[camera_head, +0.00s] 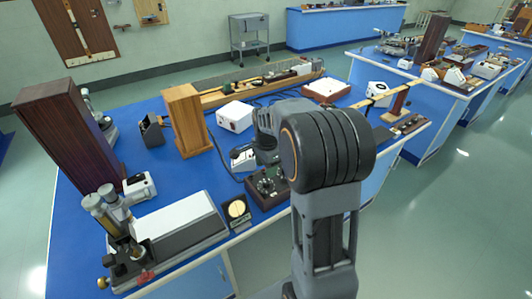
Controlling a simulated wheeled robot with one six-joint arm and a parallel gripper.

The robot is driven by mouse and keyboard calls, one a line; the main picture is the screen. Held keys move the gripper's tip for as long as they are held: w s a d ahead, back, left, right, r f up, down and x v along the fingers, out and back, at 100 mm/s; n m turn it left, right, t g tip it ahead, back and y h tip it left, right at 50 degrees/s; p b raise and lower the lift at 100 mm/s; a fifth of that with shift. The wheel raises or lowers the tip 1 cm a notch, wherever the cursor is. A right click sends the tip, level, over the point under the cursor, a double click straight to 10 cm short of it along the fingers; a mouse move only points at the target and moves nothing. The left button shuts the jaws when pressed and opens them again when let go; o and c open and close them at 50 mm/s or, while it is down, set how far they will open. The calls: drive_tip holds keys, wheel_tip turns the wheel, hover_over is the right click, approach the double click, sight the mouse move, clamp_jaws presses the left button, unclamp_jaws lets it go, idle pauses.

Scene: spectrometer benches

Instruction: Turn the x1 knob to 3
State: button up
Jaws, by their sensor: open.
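A dark brown box with several black knobs on its top (266,188) stands near the front edge of the blue bench, left of my arm. The knob labels are too small to read, so I cannot tell which is x1 or its setting. My gripper (269,168) is over the back of this box, pointing down, dark and partly hidden by my arm. It is open and holds nothing that I can see. I cannot tell whether it touches a knob. The right part of the box is hidden behind my arm.
A round-dial meter (237,212) stands just left of the box. A microscope-like instrument (165,240) is at the front left. A small white-faced meter (243,158) and a white box (235,116) stand behind. A wooden block (187,121) rises farther back.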

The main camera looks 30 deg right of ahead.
wheel_tip(320, 180, up, 7)
drive_tip(key=shift+f, duration=0.2)
idle(0.6)
